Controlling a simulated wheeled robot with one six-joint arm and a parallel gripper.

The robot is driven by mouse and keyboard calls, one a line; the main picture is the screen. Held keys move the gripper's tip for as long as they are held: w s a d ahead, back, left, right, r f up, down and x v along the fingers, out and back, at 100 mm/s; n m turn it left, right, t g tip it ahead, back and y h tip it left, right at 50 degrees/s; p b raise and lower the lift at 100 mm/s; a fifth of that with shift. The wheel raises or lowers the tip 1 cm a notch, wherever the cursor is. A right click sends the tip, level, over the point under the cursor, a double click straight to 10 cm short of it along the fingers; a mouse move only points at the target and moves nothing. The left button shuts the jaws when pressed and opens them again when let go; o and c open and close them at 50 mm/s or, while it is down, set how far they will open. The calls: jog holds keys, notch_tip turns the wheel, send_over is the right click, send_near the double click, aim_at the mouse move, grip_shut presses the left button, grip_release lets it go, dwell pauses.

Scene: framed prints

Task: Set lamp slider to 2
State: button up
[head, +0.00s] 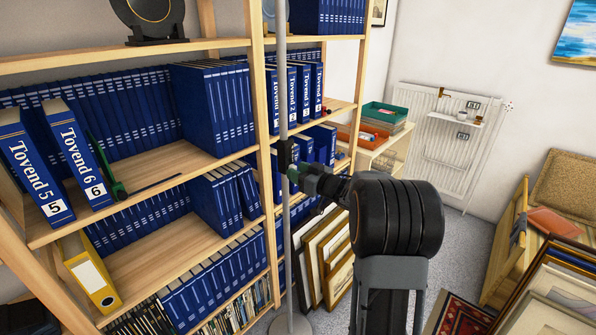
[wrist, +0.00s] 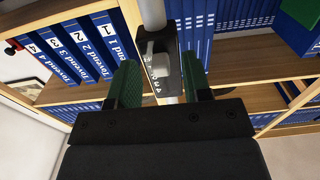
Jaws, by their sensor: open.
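The lamp's grey pole (head: 282,90) stands upright in front of the shelves, with a round base on the floor. A black slider housing (head: 285,155) is mounted on it. In the wrist view the housing (wrist: 173,68) shows a light grey knob (wrist: 157,69) and small white marks towards its near end. The marks are too small to read, so I cannot tell the setting. My gripper (head: 292,172) is open, with its green-padded fingers on either side of the housing. In the wrist view the gripper (wrist: 161,62) has the knob between its fingers, with gaps showing.
A wooden shelf unit (head: 262,110) full of blue binders (head: 208,105) stands close behind the pole. Framed pictures (head: 325,255) lean below my arm. A low cabinet with trays (head: 385,115) stands behind.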

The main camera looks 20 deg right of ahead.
jog(key=shift+w+a, duration=0.1)
jog(key=shift+w, duration=0.1)
jog(key=shift+c, duration=0.3)
grip_shut()
